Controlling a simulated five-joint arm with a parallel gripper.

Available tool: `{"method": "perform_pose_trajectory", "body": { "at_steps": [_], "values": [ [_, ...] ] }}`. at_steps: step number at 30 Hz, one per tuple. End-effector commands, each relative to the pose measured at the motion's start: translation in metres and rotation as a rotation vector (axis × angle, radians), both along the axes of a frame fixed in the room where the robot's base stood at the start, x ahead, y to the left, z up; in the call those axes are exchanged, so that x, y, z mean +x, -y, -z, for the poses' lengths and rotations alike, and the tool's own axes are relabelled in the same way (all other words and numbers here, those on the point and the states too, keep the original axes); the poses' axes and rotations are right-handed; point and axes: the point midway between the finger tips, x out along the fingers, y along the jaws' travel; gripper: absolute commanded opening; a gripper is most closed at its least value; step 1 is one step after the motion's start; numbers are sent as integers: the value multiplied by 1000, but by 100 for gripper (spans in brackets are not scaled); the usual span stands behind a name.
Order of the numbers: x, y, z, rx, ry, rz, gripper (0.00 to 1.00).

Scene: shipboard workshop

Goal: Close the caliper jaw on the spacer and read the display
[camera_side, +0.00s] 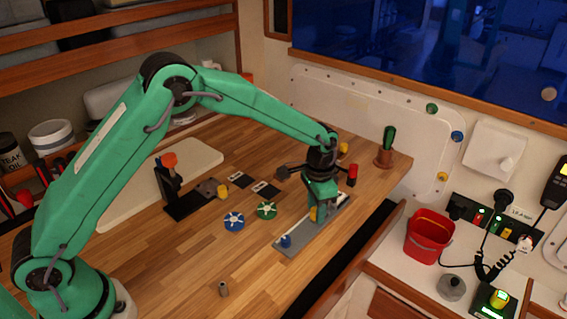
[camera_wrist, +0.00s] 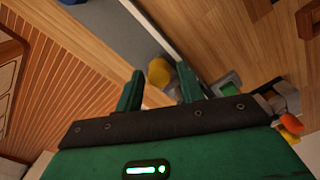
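A long grey plate (camera_side: 300,242) lies on the wooden bench, with a blue knob (camera_side: 286,241) at its near end. A yellow knob (camera_side: 312,214) shows at the foot of my gripper (camera_side: 318,208), which points down over the plate. In the wrist view, the yellow knob (camera_wrist: 158,72) lies between the fingertips of my gripper (camera_wrist: 160,70), with gaps showing at its sides; the fingers are apart. A grey cylindrical part, perhaps the spacer, is beside the right finger, partly hidden. A small green display (camera_wrist: 228,84) shows right of that finger. I cannot read it.
A blue disc (camera_side: 234,221) and a green disc (camera_side: 267,210) lie left of the plate. A red bucket (camera_side: 429,236) stands right of the bench. The front bench area is mostly clear.

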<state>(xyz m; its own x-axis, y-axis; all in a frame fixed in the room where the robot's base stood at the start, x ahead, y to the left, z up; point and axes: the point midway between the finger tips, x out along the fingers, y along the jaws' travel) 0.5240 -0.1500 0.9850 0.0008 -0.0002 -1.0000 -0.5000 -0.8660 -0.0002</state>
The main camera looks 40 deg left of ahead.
Motion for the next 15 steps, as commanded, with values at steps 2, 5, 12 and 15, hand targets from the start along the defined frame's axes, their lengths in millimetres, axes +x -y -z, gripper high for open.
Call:
{"method": "perform_pose_trajectory", "body": {
  "at_steps": [2, 5, 12, 15],
  "values": [
    [0, 0, -5, 0, 1, 0, 38],
    [0, 0, -11, 0, 1, 0, 38],
    [0, 0, -25, 0, 1, 0, 38],
    [0, 0, -30, 0, 1, 0, 38]
  ]
}}
